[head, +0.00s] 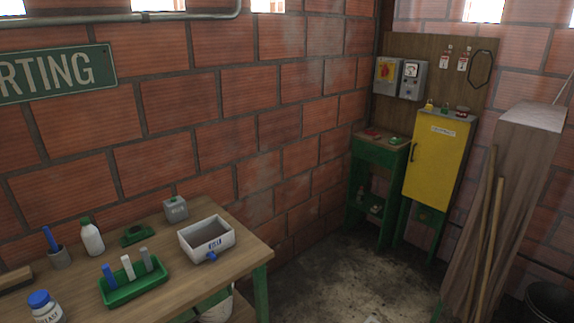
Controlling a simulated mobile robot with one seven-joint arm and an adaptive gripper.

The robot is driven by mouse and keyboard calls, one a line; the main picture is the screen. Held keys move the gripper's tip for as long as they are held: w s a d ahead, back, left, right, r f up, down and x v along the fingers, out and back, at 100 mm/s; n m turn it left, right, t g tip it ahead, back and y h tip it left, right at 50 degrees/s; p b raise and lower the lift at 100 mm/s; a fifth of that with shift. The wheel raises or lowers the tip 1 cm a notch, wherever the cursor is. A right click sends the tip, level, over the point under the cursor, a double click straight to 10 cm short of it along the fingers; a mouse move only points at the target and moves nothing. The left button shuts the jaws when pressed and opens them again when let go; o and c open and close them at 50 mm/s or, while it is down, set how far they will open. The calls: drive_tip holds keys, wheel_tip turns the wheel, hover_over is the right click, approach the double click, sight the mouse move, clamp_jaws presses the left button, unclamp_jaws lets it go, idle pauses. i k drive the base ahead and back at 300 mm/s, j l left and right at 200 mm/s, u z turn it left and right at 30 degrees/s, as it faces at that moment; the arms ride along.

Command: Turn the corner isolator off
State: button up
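My gripper is not in view.
A green stand (370,150) and a yellow cabinet (436,160) stand below the boxes. Boards and poles (520,180) lean at the right near a dark bucket (548,302). A workbench (85,265) with several items fills the left foreground. Bare floor (350,275) lies between.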

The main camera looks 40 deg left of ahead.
sight(385, 71)
drive_tip(key=u, duration=3.85)
drive_tip(key=i+l+u, duration=0.15)
drive_tip(key=l, duration=0.15)
drive_tip(key=i+l+u, duration=0.15)
drive_tip(key=l, duration=0.4)
drive_tip(key=z, duration=1.35)
drive_tip(key=i+j, duration=0.05)
drive_tip(key=j, duration=0.05)
